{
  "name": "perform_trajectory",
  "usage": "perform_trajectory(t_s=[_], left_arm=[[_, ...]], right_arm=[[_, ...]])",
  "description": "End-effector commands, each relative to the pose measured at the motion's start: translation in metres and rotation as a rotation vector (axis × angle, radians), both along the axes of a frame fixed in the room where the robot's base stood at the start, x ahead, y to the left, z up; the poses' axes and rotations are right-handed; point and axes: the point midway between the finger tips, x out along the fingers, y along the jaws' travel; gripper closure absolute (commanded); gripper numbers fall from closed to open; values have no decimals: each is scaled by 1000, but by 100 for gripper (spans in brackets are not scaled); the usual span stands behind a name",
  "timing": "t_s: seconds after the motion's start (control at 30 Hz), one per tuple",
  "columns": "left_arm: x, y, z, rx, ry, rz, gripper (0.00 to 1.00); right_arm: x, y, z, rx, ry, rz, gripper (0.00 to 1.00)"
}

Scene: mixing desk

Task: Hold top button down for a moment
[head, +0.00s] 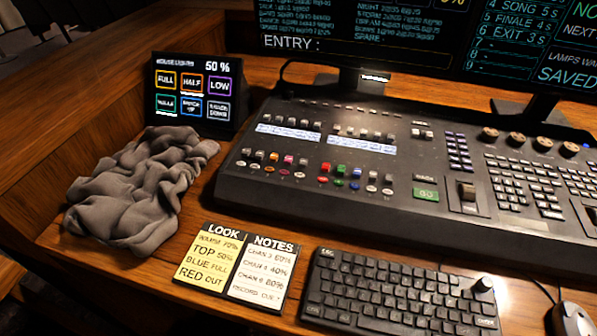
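The mixing desk (330,195) stands on the wooden desk with small buttons, colored caps and faders; I cannot tell which one is the top button. Its label strips (288,131) are too small to read. A green GO key (426,195) is right of the colored caps. A dark touch panel (195,88) at the upper left reads 50 % and shows two rows of outlined buttons, the top row being FULL, HALF and LOW. Neither of my grippers is in view.
A crumpled grey cloth (138,190) lies at the left. LOOK and NOTES cards (235,265), a black keyboard (400,292) and a mouse (572,319) lie in front of the mixing desk. Monitors (360,40) stand behind it. Bare wood (95,130) shows left of the panel.

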Motion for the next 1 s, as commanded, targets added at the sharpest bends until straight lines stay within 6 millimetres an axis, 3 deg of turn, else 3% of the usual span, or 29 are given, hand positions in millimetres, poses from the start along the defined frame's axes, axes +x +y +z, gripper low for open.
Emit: perform_trajectory(t_s=[0.27,1.0], left_arm=[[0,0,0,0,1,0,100],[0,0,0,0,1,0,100]], right_arm=[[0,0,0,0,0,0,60],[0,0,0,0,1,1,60]])
